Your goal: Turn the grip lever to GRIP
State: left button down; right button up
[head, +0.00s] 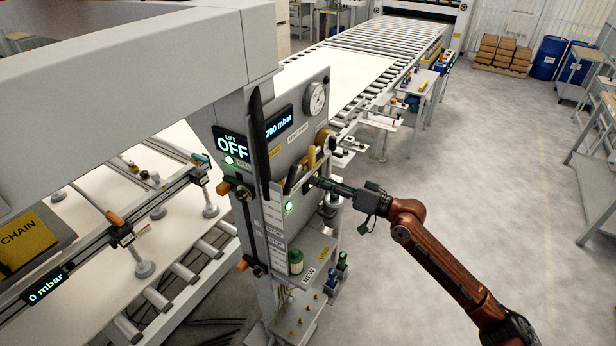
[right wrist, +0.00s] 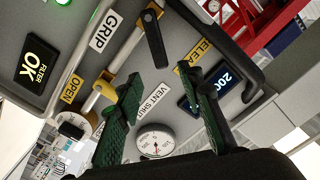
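In the right wrist view, a black lever (right wrist: 154,40) on a yellow hub stands on the grey control panel. Its free end lies between the white GRIP label (right wrist: 106,32) and the yellow, partly hidden RELEASE label (right wrist: 190,60), nearer the latter. My right gripper (right wrist: 165,78) is open, its green fingers spread apart below the lever's free end, with nothing between them. In the head view the right gripper (head: 318,182) is in front of the panel's right side, and the lever is hard to pick out there. My left gripper is not in view.
The panel carries a pressure gauge (right wrist: 155,140), a yellow valve (right wrist: 104,86) by the OPEN label, a VENT SHUT label (right wrist: 152,98) and a FILTER OK display (right wrist: 38,66). A LIFT OFF display (head: 233,145) faces the head camera. Clear floor (head: 500,170) lies to the right.

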jog(key=shift+v, duration=0.95)
jog(key=shift+c, duration=0.2)
